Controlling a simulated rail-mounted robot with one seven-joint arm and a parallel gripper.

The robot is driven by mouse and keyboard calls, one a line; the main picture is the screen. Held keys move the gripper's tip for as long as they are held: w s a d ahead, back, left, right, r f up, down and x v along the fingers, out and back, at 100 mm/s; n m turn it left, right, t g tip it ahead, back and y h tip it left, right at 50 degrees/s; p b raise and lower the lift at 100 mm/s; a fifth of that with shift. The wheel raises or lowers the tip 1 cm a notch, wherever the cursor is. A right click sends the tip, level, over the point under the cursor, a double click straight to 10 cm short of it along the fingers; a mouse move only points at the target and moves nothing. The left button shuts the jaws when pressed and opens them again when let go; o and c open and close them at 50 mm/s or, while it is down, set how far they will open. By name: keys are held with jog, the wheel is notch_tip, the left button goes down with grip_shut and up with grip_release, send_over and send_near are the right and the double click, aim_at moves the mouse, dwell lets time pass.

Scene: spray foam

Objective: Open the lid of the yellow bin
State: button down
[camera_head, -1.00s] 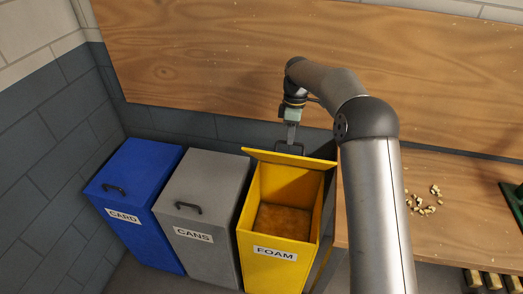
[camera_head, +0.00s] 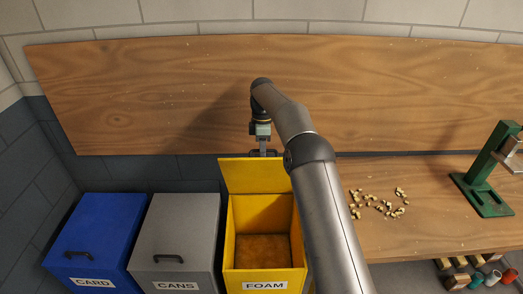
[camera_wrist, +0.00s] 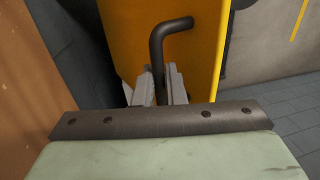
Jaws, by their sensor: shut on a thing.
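The yellow bin (camera_head: 264,262) labelled FOAM stands at the right end of the row of bins. Its lid (camera_head: 256,176) is raised well up at the back, and the brownish inside of the bin shows. My gripper (camera_head: 263,150) is behind the lid's upper edge. In the wrist view my gripper (camera_wrist: 160,88) is shut on the dark lid handle (camera_wrist: 158,45), a bent bar on the yellow lid (camera_wrist: 203,45). In the head view the lid hides most of the handle.
A blue CARD bin (camera_head: 97,240) and a grey CANS bin (camera_head: 176,235) stand shut to the left. A wooden bench (camera_head: 400,235) on the right holds foam bits (camera_head: 378,204) and a green stand (camera_head: 487,180). A wooden board (camera_head: 150,95) covers the wall behind.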

jog(key=c, duration=1.5)
grip_release()
jog(key=shift+w+d+f, duration=0.1)
jog(key=shift+f, duration=0.5)
jog(key=shift+r, duration=0.25)
jog(key=shift+w+r, duration=0.1)
jog(key=shift+r, duration=0.35)
jog(key=s+r+b, duration=0.1)
jog(key=r, duration=0.1)
jog(key=s+r+b, duration=0.1)
jog(key=s+r, duration=0.1)
jog(key=r, duration=0.1)
jog(key=s+r+b, duration=0.2)
jog(key=shift+d+r, duration=0.3)
jog(key=shift+d, duration=0.1)
jog(key=s+r+b, duration=0.1)
jog(key=s, duration=0.2)
jog(key=s+d+r+b, duration=0.1)
jog(key=s+r, duration=0.1)
jog(key=s, duration=0.1)
jog(key=s+r+b, duration=0.1)
jog(key=s, duration=0.2)
jog(key=shift+d+r+b, duration=0.25)
jog(key=shift+d+b, duration=0.05)
jog(key=shift+b, duration=0.05)
jog(key=shift+s, duration=0.15)
